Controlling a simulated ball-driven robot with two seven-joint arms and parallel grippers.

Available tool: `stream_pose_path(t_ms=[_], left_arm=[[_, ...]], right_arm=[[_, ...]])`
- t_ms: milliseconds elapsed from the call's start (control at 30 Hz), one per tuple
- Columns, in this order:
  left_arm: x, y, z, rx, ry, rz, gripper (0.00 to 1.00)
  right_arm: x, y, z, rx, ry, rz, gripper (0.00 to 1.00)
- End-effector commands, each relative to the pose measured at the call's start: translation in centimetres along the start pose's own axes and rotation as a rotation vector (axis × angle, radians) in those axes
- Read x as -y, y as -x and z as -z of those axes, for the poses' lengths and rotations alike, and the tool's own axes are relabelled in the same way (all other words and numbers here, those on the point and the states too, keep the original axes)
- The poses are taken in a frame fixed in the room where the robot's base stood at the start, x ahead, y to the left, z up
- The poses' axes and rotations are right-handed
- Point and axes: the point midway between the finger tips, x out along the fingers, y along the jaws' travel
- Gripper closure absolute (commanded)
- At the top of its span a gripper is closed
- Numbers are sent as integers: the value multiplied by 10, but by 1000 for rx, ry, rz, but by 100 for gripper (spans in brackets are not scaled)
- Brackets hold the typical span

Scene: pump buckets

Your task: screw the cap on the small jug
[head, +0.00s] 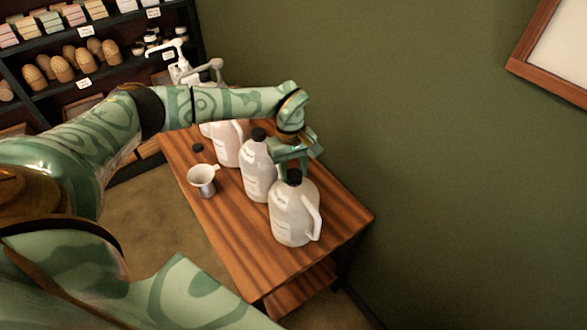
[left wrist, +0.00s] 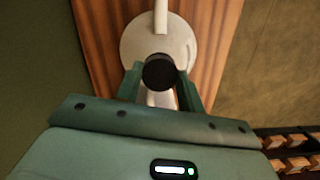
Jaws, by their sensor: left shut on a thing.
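A white jug (head: 292,215) with a side handle stands upright at the near end of the wooden table; the same jug shows in the left wrist view (left wrist: 185,45). A black cap (head: 293,176) is at its mouth. My left gripper (head: 292,162) reaches down over this jug and is shut on the cap, which sits between the fingertips in the left wrist view (left wrist: 160,72). I cannot tell how far the cap is screwed down. My right gripper is out of view.
Another white jug with a black cap (head: 258,170) stands close behind, and a third white jug (head: 229,150) is partly hidden by my arm. A metal cup (head: 202,181) and a loose black cap (head: 198,147) are on the table (head: 235,240). Shelves (head: 75,88) stand at the back left.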

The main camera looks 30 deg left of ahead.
Motion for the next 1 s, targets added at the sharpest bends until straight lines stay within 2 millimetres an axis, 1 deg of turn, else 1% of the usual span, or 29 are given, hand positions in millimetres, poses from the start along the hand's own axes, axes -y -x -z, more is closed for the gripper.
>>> stream_pose_path(t_ms=[67,133,300,400,533,733,767,800,833,1000], left_arm=[[-1,1,0,-1,-39,4,83],[-1,2,0,-3,-146,16,83],[-1,3,0,-4,-548,67,83],[-1,2,0,-2,-732,91,83],[0,0,0,0,-837,102,83],[0,0,0,0,-841,102,83],[0,0,0,0,-840,102,54],[0,0,0,0,-840,102,43],[0,0,0,0,-840,102,40],[0,0,0,0,-839,102,40]], right_arm=[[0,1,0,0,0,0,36],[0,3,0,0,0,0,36],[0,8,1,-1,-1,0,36],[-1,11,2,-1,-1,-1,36],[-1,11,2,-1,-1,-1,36],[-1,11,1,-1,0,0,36],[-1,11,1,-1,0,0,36],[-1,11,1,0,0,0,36],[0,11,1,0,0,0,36],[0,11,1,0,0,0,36]])
